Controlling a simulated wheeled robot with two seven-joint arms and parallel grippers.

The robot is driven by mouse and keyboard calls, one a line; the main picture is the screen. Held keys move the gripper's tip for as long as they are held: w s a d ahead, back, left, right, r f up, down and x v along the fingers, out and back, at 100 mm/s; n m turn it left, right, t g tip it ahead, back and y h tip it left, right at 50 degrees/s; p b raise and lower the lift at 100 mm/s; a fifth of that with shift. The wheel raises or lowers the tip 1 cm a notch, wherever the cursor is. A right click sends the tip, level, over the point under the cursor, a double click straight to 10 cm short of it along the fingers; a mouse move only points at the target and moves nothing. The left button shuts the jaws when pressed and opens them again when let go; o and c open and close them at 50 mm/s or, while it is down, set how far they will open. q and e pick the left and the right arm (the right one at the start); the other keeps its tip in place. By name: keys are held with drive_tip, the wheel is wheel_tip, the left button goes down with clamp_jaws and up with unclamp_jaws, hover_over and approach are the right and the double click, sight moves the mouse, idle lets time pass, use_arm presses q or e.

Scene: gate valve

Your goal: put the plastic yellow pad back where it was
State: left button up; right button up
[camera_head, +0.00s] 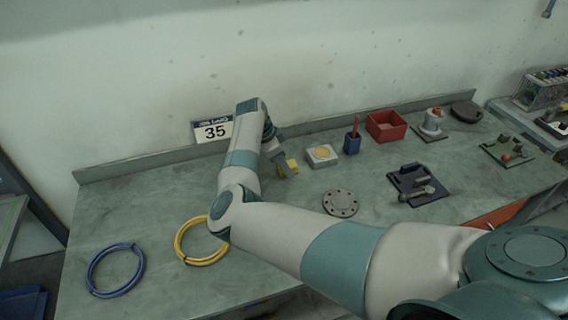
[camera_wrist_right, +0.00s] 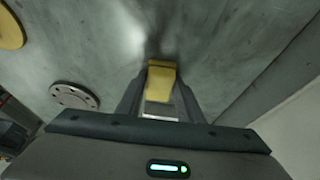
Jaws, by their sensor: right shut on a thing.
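The plastic yellow pad (camera_head: 292,166) is a small yellow block at the end of my right arm, over the back middle of the bench. My right gripper (camera_head: 285,168) is shut on it. In the right wrist view the pad (camera_wrist_right: 160,82) sits between the two fingers (camera_wrist_right: 160,100), with the bench surface behind it. I cannot tell whether the pad touches the bench. My left gripper is not in view.
A white block with a yellow round top (camera_head: 322,155) stands just right of the pad. Yellow (camera_head: 180,250) and blue (camera_head: 91,280) rings lie front left.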

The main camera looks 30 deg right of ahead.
drive_tip(key=shift+f, duration=0.2)
drive_tip(key=o, duration=1)
drive_tip(key=shift+r, duration=0.1)
drive_tip(key=shift+r, duration=0.1)
drive_tip(key=shift+a+r+b, duration=0.15)
drive_tip(key=shift+r+b, duration=0.15)
drive_tip(key=shift+r, duration=0.15)
drive_tip(key=b+v, duration=0.4)
drive_tip(key=v, duration=0.7)
